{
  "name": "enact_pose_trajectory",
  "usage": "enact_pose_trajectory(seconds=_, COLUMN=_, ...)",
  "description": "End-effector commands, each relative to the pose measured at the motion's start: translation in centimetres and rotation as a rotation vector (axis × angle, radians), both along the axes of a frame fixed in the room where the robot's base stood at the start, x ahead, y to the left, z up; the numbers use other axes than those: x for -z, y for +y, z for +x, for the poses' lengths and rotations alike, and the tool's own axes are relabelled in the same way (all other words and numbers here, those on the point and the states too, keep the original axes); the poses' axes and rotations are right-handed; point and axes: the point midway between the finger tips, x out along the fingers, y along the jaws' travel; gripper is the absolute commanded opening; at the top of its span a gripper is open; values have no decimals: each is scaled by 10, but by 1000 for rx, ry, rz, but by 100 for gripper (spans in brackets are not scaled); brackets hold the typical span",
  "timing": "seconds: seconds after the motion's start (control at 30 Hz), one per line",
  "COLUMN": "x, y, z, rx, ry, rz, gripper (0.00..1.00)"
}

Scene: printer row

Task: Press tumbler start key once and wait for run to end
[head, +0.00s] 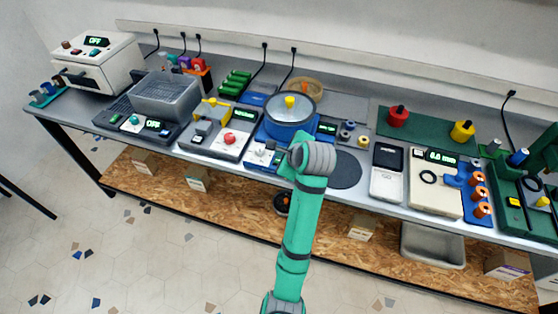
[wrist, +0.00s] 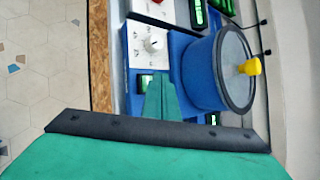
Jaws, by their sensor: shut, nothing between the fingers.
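The tumbler is a blue drum (head: 289,122) with a clear lid and a yellow knob (head: 290,101); it also shows in the wrist view (wrist: 207,75). Its blue base carries a white panel (wrist: 152,43) with a round dial (wrist: 154,44). In the head view my wrist hides the fingertips.
A machine with a red knob (head: 229,138) stands left of the tumbler. A round dark pad (head: 346,172) and a white device (head: 387,174) are to its right. A small green-lit display (head: 327,128) is beside the drum. A wooden shelf (head: 240,205) runs below the bench.

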Motion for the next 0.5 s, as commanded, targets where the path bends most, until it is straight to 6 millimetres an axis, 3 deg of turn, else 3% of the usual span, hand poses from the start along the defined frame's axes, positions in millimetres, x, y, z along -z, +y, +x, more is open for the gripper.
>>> enact_pose_trajectory(seconds=0.5, x=-42, y=1, z=0, rx=-2, ry=-1, rz=0, gripper=0)
